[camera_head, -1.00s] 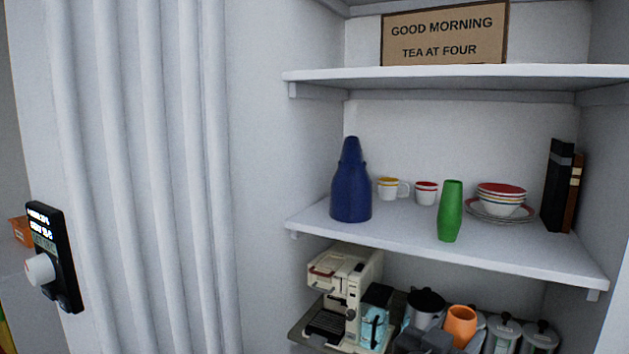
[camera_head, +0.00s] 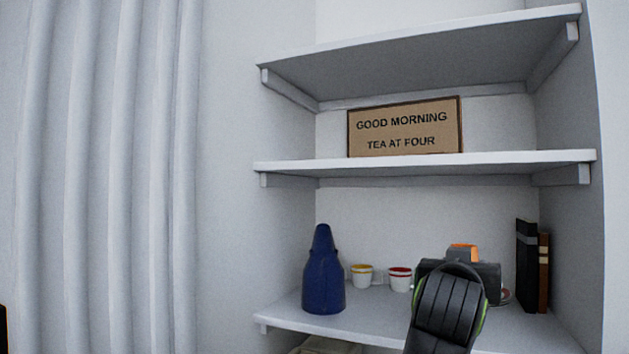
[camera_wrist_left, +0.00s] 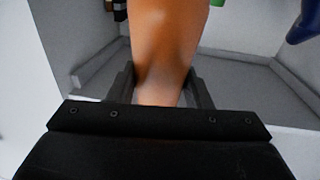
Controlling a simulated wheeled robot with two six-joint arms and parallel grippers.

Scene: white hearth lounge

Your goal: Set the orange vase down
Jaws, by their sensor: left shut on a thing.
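The orange vase (camera_head: 462,252) is between the fingers of my left gripper (camera_head: 460,262), at the height of the middle shelf (camera_head: 375,328). My gripper and forearm hide most of it in the head view. In the left wrist view the vase (camera_wrist_left: 167,40) stands out large between the two dark fingers (camera_wrist_left: 160,92), and my gripper is shut on it. Whether its base touches the shelf cannot be seen. My right gripper is in neither view.
A blue vase (camera_head: 323,280) stands at the shelf's left. A yellow-rimmed cup (camera_head: 361,276) and a red-rimmed cup (camera_head: 399,279) are behind. Dark books (camera_head: 527,266) stand right. A green thing (camera_wrist_left: 217,3) shows at the wrist view's top. The sign's shelf (camera_head: 420,162) is above.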

